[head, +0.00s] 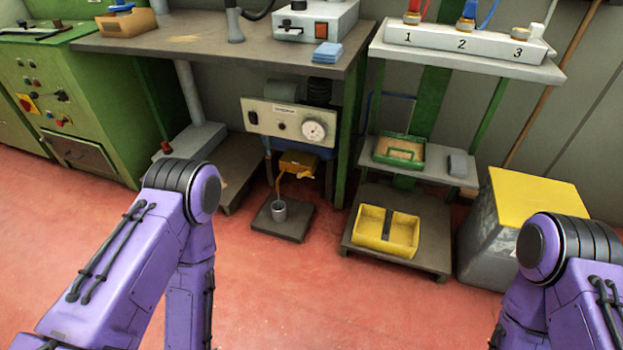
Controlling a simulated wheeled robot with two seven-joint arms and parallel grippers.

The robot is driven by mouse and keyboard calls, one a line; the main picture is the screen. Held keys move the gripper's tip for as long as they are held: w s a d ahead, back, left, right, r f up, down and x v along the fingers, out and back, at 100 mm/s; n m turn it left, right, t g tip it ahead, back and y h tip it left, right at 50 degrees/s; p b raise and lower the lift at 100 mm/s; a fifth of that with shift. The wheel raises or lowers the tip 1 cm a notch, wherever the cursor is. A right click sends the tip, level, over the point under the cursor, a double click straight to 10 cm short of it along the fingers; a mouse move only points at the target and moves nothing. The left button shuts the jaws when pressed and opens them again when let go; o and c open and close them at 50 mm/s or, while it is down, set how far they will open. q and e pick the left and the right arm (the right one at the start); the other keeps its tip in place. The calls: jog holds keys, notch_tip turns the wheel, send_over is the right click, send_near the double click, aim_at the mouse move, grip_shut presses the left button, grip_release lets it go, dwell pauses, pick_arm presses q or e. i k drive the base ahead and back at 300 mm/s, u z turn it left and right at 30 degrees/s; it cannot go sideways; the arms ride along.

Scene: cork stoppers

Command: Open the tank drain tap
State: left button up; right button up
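A small yellow tap (306,174) sticks out from a brownish-yellow block (298,161) under the bench, below a pale panel with a round gauge (314,130). The tap is too small to tell whether it is open or shut. A thin orange line, pipe or liquid, runs from the block down towards a grey cup (279,210). The cup stands on a low dark platform (293,230). A blue body, perhaps the tank, shows partly behind the block. Both my purple arms bend down in the foreground; neither gripper is in the picture.
The grey bench top (200,42) overhangs the tap, with a green leg (348,140) to its right. A yellow bin (386,232) sits on a low stand at right. A yellow-topped box (535,197) stands further right. The red floor in front is clear.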

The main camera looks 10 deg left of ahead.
aim_at(300, 175)
jog(key=z, duration=0.55)
jog(key=k, duration=1.25)
jog(key=u, duration=0.05)
jog(key=i, duration=0.6)
jog(key=u, duration=0.75)
jog(key=i, duration=0.9)
jog(key=z, duration=0.65)
jog(key=i, duration=0.4)
jog(key=z, duration=0.25)
